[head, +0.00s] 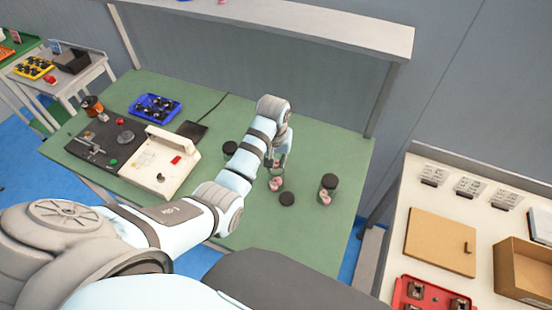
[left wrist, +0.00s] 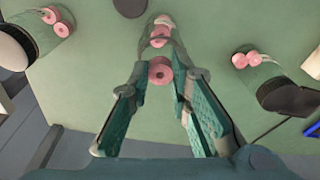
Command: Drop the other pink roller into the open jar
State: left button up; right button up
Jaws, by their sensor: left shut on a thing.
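My left gripper (head: 280,166) points down at the table, shut on a pink roller (left wrist: 160,70) that shows between its fingertips in the left wrist view. The open clear jar (head: 276,184) stands right under the gripper. Pink rollers (left wrist: 159,36) show inside it, just beyond the held one. I cannot tell whether the held roller is above the jar's mouth or slightly within it. A loose dark lid (head: 287,199) lies on the green table beside the jar. It also shows at the top of the left wrist view (left wrist: 130,6). My right gripper is not in view.
A dark-lidded jar (head: 328,182) with pink rollers stands to the right, and another dark-lidded jar (head: 230,148) to the left, partly hidden by my arm. The winder (head: 163,162) and a blue tray (head: 155,107) stand further left. The green table's right end is clear.

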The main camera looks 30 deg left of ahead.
pick_arm(q)
jog(key=shift+f, duration=0.3)
jog(key=o, duration=0.9)
jog(key=r, duration=0.5)
jog(key=s+r, duration=0.1)
jog(key=r, duration=0.1)
jog(key=shift+d+r, duration=0.15)
jog(key=shift+r, duration=0.15)
jog(key=shift+f, duration=0.1)
